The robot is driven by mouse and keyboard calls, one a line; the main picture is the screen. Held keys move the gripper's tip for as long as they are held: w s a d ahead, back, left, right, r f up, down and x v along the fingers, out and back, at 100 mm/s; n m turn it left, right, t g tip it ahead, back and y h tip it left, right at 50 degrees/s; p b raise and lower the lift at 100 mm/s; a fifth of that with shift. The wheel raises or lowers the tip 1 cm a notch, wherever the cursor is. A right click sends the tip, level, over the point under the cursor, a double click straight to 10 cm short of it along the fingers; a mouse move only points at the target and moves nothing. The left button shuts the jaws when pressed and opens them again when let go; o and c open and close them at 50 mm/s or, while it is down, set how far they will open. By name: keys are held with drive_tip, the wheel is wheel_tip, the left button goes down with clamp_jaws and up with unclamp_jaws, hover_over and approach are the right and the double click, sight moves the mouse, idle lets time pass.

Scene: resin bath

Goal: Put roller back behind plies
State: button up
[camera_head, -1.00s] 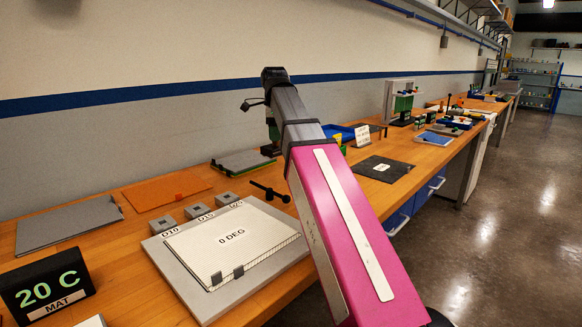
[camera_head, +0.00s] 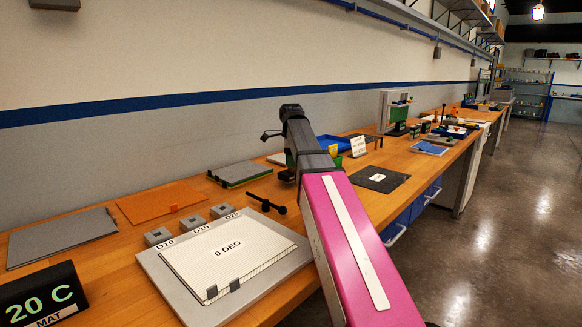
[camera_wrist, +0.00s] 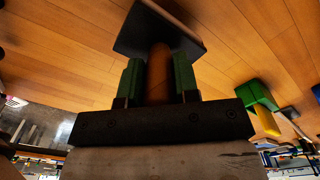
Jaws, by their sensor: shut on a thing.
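My gripper (camera_wrist: 158,82) is shut on a brown round handle (camera_wrist: 159,68) between green fingers in the wrist view. A dark flat square head (camera_wrist: 158,33) is at the handle's far end; I cannot tell whether this is the roller. In the head view my gripper (camera_head: 290,160) is low over the bench, mostly hidden by my wrist and arm. The white ply stack marked 0 DEG (camera_head: 222,262) lies on a grey plate (camera_head: 180,304). A black T-shaped tool with a rounded end (camera_head: 265,203) lies on the bench behind the plies.
Grey blocks (camera_head: 190,226) stand along the plate's back edge. Orange (camera_head: 150,200) and grey (camera_head: 60,240) sheets and a green-edged stack (camera_head: 240,173) lie behind. A 20 C display (camera_head: 40,297) stands front left. A dark mat (camera_head: 380,178) lies right of my arm.

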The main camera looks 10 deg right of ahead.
drive_tip(key=shift+f, duration=0.95)
drive_tip(key=shift+f, duration=0.15)
drive_tip(key=o, duration=0.9)
wheel_tip(320, 180, up, 11)
drive_tip(key=shift+r, duration=0.65)
